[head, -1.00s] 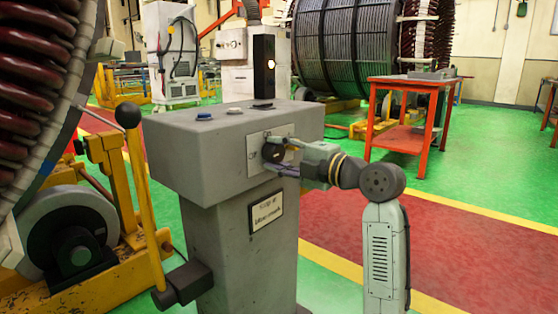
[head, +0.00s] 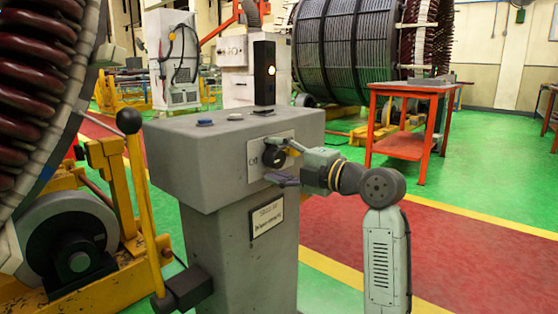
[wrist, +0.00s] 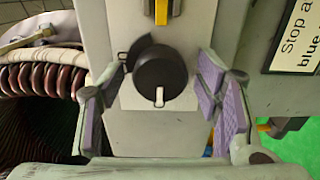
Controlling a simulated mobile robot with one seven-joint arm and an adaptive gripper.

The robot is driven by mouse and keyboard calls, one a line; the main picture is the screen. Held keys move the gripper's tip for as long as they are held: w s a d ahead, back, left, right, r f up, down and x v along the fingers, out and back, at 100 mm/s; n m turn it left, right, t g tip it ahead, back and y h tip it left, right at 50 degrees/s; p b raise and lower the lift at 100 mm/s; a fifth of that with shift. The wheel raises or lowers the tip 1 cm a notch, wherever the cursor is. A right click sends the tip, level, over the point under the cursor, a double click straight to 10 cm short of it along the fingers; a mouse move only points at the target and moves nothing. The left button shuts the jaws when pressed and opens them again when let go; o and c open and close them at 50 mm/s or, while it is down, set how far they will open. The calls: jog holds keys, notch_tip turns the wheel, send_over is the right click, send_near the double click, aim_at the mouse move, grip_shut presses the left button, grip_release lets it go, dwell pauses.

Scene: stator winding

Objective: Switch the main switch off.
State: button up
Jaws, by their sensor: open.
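The main switch is a round black knob (head: 274,156) on a light plate on the front face of the grey console (head: 185,165). In the wrist view the knob (wrist: 160,70) is in the middle, with a white mark on its lower part pointing down in the picture. Lettering on the plate is too small to read surely. My gripper (head: 288,165) is open in front of the knob. In the wrist view its purple-padded fingers (wrist: 157,85) stand left and right of the knob, apart from it, with nothing held.
A black post with a glowing lamp (head: 271,69) and a blue button (head: 205,122) are on the console top. A yellow lever with a black ball (head: 129,121) stands at its left. A sign (head: 266,217) is below the knob. A red table (head: 400,145) stands behind right.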

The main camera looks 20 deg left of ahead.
jog(key=shift+d, duration=0.1)
jog(key=v, duration=1.2)
